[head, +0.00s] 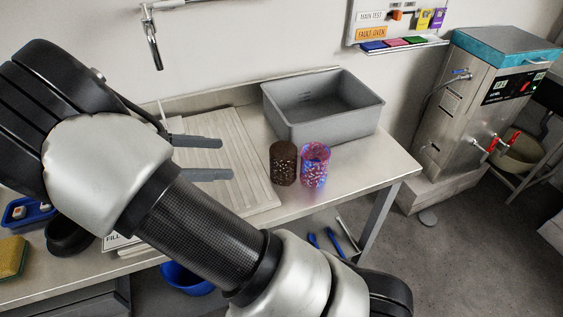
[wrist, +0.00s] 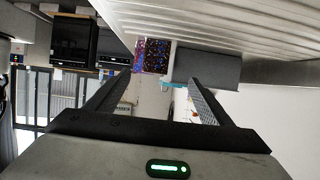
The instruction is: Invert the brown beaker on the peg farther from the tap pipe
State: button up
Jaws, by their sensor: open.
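The brown beaker (head: 283,163), dark with a speckled pattern, stands upright on the steel bench top, right of the ribbed draining board (head: 254,165). A pink and blue patterned beaker (head: 315,165) stands close to its right. My gripper (head: 219,158) is open and empty above the draining board, left of the brown beaker, with its fingers pointing toward it. In the wrist view a dark, speckled beaker shape (wrist: 152,56) shows beyond the open fingers. The tap pipe (head: 153,50) hangs from the wall at upper left. A thin pale upright (head: 162,113) behind my arm may be a peg; no peg is clear.
A grey basin (head: 322,107) stands behind the beakers. A wall panel with coloured labels (head: 397,20) is above right. A yellow sponge (head: 12,257) lies at far left. The bench's right end is clear.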

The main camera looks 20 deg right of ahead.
aim_at(271, 160)
jog(key=b+x, duration=0.1)
jog(key=x, duration=0.9)
jog(key=shift+d+f, duration=0.15)
jog(key=shift+d, duration=0.05)
jog(key=shift+s+r+b+x, duration=0.15)
jog(key=shift+b+x, duration=0.1)
jog(key=shift+x, duration=0.65)
jog(key=shift+s+r+b+x, duration=0.15)
jog(key=shift+b+x, duration=0.1)
jog(key=shift+x, duration=0.6)
jog(key=shift+s+f+b+x, duration=0.15)
jog(key=shift+b+x, duration=0.1)
jog(key=shift+x, duration=0.65)
jog(key=shift+d+r, duration=0.1)
jog(key=shift+r, duration=0.05)
jog(key=c, duration=1.2)
